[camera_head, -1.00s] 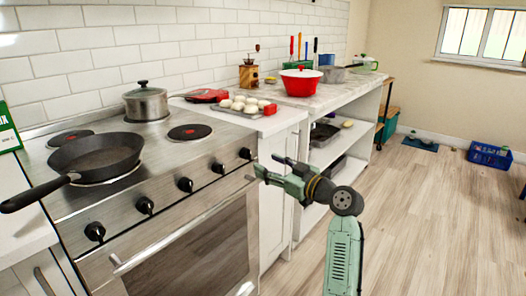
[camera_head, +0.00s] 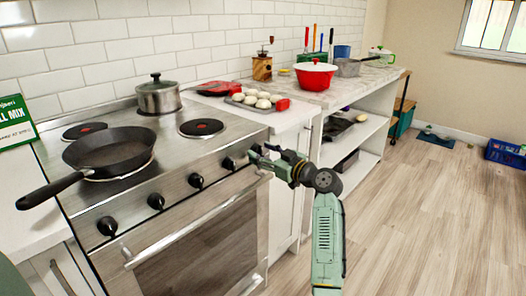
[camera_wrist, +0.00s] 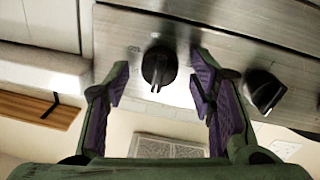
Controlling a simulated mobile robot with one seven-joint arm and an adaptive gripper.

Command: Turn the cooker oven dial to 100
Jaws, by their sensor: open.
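The cooker (camera_head: 190,215) has a steel front with a row of several black dials. The rightmost dial (camera_head: 255,149) is at the tip of my gripper (camera_head: 262,159), partly hidden by it. In the wrist view this dial (camera_wrist: 159,66) shows between the open purple-padded fingers of my gripper (camera_wrist: 160,84), with a gap on both sides. Faint markings on the panel beside it are too small to read. A neighbouring dial (camera_wrist: 265,91) lies outside the right finger. I cannot tell which dial is the oven's.
A black frying pan (camera_head: 108,150) and a lidded steel pot (camera_head: 158,97) stand on the hob. The oven handle (camera_head: 190,228) runs below the dials. A tray of white round items (camera_head: 256,99) and a red pot (camera_head: 307,78) stand on the worktop.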

